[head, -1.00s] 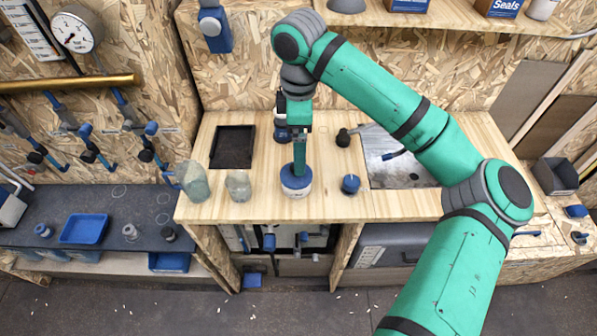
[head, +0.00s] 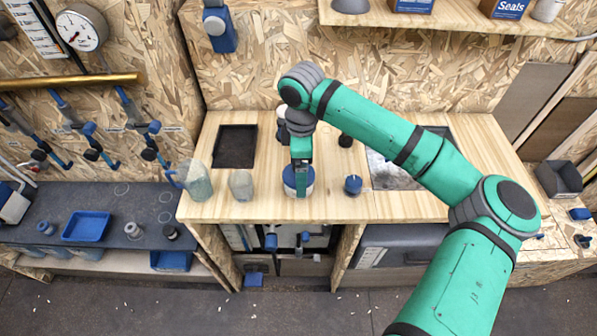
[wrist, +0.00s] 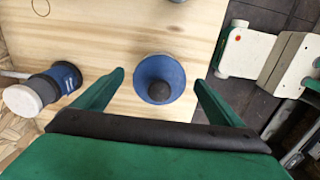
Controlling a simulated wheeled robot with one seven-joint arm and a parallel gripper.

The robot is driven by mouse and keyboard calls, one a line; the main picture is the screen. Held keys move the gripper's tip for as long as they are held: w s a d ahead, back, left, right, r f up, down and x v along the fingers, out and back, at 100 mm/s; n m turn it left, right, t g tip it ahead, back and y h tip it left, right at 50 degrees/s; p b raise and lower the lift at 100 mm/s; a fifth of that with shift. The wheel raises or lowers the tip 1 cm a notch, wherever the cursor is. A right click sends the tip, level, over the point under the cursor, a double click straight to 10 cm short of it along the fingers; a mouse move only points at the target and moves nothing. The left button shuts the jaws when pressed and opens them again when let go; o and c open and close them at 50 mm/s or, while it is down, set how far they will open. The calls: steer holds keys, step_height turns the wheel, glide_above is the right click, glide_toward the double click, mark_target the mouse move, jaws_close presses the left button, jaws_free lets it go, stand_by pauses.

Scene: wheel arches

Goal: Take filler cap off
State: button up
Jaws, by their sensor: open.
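A round blue cap with a dark ball-like knob (wrist: 158,82) lies between my fingers in the wrist view. In the head view it appears to top the blue and white container (head: 290,184) near the bench's front edge, mostly hidden behind my gripper. My gripper (head: 300,186) points down over it. In the wrist view, the green fingers of my gripper (wrist: 159,78) are spread on either side of the blue cap, with gaps showing on both sides. I cannot tell how far the fingertips are above it.
A small blue knobbed item (head: 353,185) stands right of the container. Two clear jars, including the larger one (head: 197,182), stand left. A blue, grey and white bottle-like object (wrist: 45,90) is close by. A black tray (head: 235,147) lies behind. Bare wood (head: 400,207) lies front right.

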steer(key=c, duration=1.1)
steer(key=shift+r, duration=0.15)
